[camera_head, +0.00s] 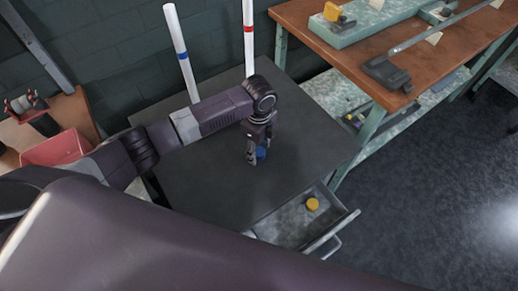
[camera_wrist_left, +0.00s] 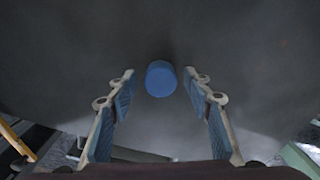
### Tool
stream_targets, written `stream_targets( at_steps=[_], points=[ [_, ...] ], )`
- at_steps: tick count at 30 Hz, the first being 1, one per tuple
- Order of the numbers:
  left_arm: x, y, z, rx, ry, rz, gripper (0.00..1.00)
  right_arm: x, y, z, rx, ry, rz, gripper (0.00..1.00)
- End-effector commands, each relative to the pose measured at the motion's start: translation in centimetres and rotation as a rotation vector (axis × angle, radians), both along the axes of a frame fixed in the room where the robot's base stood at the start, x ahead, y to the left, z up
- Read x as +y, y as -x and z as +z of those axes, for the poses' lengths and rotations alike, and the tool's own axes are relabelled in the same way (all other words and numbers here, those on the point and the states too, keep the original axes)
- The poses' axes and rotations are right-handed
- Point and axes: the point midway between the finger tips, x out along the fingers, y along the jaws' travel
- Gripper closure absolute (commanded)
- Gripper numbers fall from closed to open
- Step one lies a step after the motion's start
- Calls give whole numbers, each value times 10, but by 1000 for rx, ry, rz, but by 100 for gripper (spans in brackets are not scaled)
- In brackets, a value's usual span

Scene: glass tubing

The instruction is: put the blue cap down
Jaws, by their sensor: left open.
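The blue cap (camera_wrist_left: 160,78) stands on the dark table top (camera_head: 205,190). In the left wrist view it sits between and just past the two fingertips of my left gripper (camera_wrist_left: 160,84), with a gap on each side. In the head view my left gripper (camera_head: 256,158) points down at the middle of the table, and the blue cap (camera_head: 261,153) shows partly behind its fingers. The left gripper is open and holds nothing. My right gripper is not in view.
An open drawer (camera_head: 285,228) under the table's front holds a yellow cap (camera_head: 312,204). Two white tubes, one with a blue band (camera_head: 182,56) and one with a red band (camera_head: 249,30), stand at the back. A wooden workbench (camera_head: 345,50) is at the right. A pink bin (camera_head: 55,149) is at the left.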

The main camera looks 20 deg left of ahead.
Motion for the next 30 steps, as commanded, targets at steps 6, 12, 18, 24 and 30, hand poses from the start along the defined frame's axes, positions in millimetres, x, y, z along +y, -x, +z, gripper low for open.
stream_targets(
  at_steps=[6,12,18,24,30],
  points=[
    [0,-2,23,-5,1,-1,54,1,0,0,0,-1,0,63],
    [0,-2,67,-6,2,-2,54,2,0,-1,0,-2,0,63],
    [-1,-2,104,-4,1,-1,54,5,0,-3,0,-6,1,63],
    [0,-1,121,-1,1,0,54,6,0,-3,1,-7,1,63],
    [0,0,124,0,0,1,54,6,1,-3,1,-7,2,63]
  ],
)
